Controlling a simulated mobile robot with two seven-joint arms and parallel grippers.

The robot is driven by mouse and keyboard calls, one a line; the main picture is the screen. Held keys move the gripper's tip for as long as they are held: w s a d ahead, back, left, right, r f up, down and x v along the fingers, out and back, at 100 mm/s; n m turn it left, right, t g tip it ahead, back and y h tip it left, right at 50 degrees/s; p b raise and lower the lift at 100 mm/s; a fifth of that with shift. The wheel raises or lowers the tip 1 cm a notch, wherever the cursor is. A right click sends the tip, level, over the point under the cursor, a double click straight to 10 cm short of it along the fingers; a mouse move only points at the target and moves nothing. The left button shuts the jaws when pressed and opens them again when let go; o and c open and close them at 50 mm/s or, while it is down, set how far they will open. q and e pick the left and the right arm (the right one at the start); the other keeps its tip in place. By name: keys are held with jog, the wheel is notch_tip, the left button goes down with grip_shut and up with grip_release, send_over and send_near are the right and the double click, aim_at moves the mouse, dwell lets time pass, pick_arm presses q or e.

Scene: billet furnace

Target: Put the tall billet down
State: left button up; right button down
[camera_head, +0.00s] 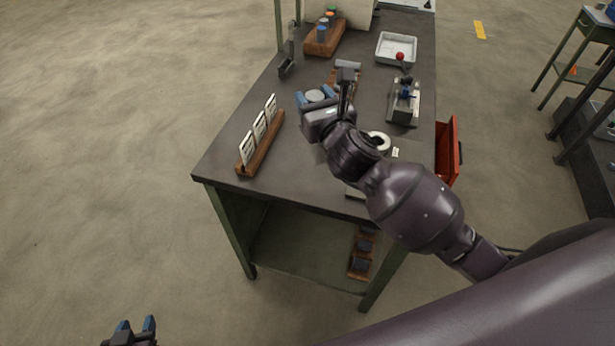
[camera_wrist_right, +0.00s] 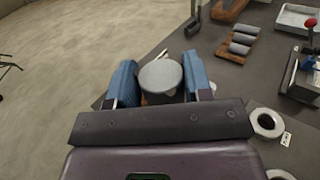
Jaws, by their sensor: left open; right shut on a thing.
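The tall billet shows as a grey round end (camera_wrist_right: 161,76) between the blue fingers of my right gripper (camera_wrist_right: 160,82) in the right wrist view. In the head view my right gripper (camera_head: 316,97) is over the left part of the workbench, shut on the billet (camera_head: 315,95). The billet's lower part is hidden, so I cannot tell whether it touches the bench. My left gripper (camera_head: 134,328) is open and empty, low at the bottom left, away from the bench.
The workbench (camera_head: 222,155) has a wooden card rack (camera_head: 262,147) at its left edge. A wooden block with colored pegs (camera_head: 325,38), a white tray (camera_head: 397,48) and a metal fixture (camera_head: 404,103) stand further back. A red drawer (camera_head: 449,150) is open at the right.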

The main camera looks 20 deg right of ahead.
jog(key=shift+w+a+r, duration=0.2)
jog(key=shift+w+r, duration=0.2)
jog(key=shift+w, duration=0.25)
jog(key=shift+f, duration=0.4)
jog(key=shift+f+b, duration=3.2)
jog(key=shift+f, duration=6.2)
jog(key=shift+f, duration=0.2)
jog(key=c, duration=0.5)
grip_release()
jog(key=shift+r, duration=0.1)
